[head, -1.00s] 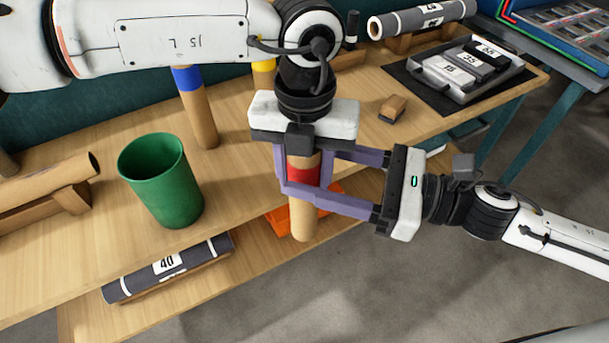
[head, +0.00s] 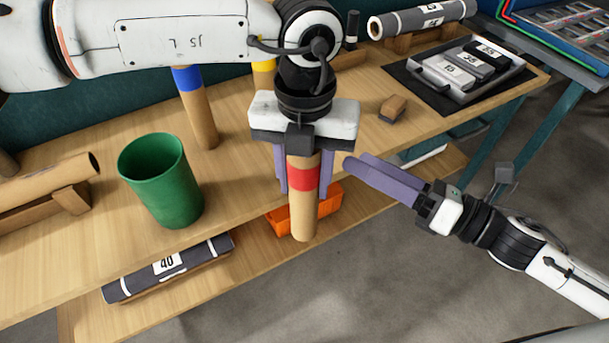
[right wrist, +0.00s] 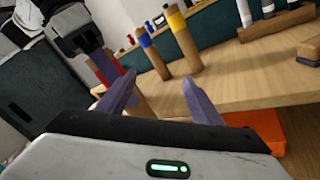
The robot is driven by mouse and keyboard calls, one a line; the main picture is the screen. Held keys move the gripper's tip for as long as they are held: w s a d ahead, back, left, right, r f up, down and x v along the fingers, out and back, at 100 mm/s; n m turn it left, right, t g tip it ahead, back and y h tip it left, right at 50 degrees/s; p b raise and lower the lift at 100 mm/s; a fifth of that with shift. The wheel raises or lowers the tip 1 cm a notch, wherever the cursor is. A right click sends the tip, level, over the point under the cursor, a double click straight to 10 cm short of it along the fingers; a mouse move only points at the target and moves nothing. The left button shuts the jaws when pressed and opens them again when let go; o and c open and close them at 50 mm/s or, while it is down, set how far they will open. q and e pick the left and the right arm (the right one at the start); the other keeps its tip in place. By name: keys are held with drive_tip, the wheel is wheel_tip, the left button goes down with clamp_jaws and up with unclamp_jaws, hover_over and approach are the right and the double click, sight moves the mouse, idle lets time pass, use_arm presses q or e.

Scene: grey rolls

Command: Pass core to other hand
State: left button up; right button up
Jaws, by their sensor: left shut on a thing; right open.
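The core is a brown cardboard tube with a red band (head: 304,217). It hangs nearly upright below my left gripper (head: 303,178), whose purple fingers are shut on its upper part. My right gripper (head: 355,160) is open and empty, to the right of the core and apart from it, its fingers pointing left. In the right wrist view, the right gripper's fingers (right wrist: 158,82) are spread with nothing held between them. The left gripper and part of the red-banded core show at the upper left there, partly hidden behind a finger.
A green bin (head: 165,195) and a blue-banded core (head: 203,120) stand on the wooden table, left of the held core. An orange tray (head: 328,208) and a dark roll marked 40 (head: 165,267) are on the lower shelf. A grey tray (head: 440,88) holds weights at the back right.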

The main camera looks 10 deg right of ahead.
drive_tip(key=s+d+f+m+h, duration=0.15)
drive_tip(key=f+m+h, duration=0.25)
drive_tip(key=f+m, duration=0.6)
drive_tip(key=s+d+f+m+h, duration=0.15)
drive_tip(key=f+m+h, duration=0.25)
drive_tip(key=f+m, duration=0.65)
drive_tip(key=s+a+f+m+g+h, duration=0.2)
drive_tip(key=s+f+m, duration=0.8)
drive_tip(key=m, duration=0.5)
drive_tip(key=shift+s+a+f+g+h, duration=0.15)
drive_tip(key=shift+s+a+g+h, duration=0.25)
drive_tip(key=shift+g, duration=0.6)
drive_tip(key=shift+a, duration=0.1)
